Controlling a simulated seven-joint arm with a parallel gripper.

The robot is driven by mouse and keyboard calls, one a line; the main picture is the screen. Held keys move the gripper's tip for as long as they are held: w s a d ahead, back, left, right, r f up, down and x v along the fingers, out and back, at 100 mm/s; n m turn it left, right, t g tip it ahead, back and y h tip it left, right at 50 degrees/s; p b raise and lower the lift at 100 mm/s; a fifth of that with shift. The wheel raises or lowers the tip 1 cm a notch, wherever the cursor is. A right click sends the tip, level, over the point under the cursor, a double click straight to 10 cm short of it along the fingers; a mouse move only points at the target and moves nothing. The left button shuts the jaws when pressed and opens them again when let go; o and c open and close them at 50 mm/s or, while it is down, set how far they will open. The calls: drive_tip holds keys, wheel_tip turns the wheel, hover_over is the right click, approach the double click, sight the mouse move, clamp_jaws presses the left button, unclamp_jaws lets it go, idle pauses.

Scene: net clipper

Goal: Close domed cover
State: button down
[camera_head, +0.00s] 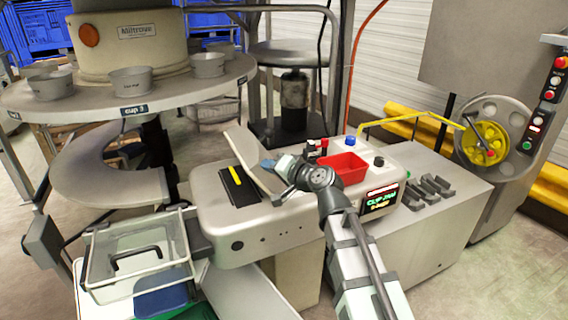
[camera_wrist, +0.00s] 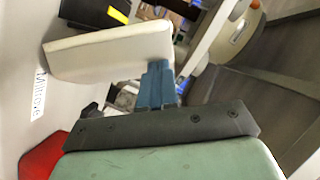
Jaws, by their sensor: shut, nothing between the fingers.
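The domed cover (camera_head: 252,160) is a pale beige lid that stands raised and tilted on top of the clipper machine (camera_head: 275,227). A dark recess (camera_head: 238,187) with a yellow bar lies open at its left. My gripper (camera_head: 268,166) is at the right side of the cover, with its blue fingers shut and empty. In the wrist view the cover (camera_wrist: 105,54) is a cream panel, and the blue fingertips (camera_wrist: 157,72) are at its right end. They look close to or touching it; I cannot tell which. My wrist hides part of the machine top behind the cover.
A red bin (camera_head: 343,168) and coloured knobs sit just right of my gripper. A round table with grey cups (camera_head: 131,80) stands at the back left. A clear-lidded box (camera_head: 140,250) is at the front left. A yellow reel (camera_head: 486,143) is at the right.

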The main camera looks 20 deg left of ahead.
drive_tip(key=s+a+f+n+h, duration=0.2)
drive_tip(key=s+a+n, duration=0.1)
drive_tip(key=s+a, duration=0.1)
drive_tip(key=n+t+h, duration=0.2)
drive_tip(key=n, duration=0.2)
hover_over(234, 221)
drive_tip(key=w, duration=0.1)
drive_tip(key=f, duration=0.5)
drive_tip(key=shift+w+d+f, duration=0.1)
drive_tip(key=shift+d, duration=0.25)
drive_tip(key=shift+a+f, duration=0.15)
drive_tip(key=shift+f, duration=0.15)
drive_tip(key=shift+s+a+f, duration=0.15)
drive_tip(key=shift+s+f, duration=0.05)
drive_tip(key=shift+f, duration=0.2)
drive_tip(key=shift+s+a+f, duration=0.1)
drive_tip(key=shift+s+f, duration=0.1)
drive_tip(key=shift+f, duration=0.2)
drive_tip(key=shift+s+d, duration=0.1)
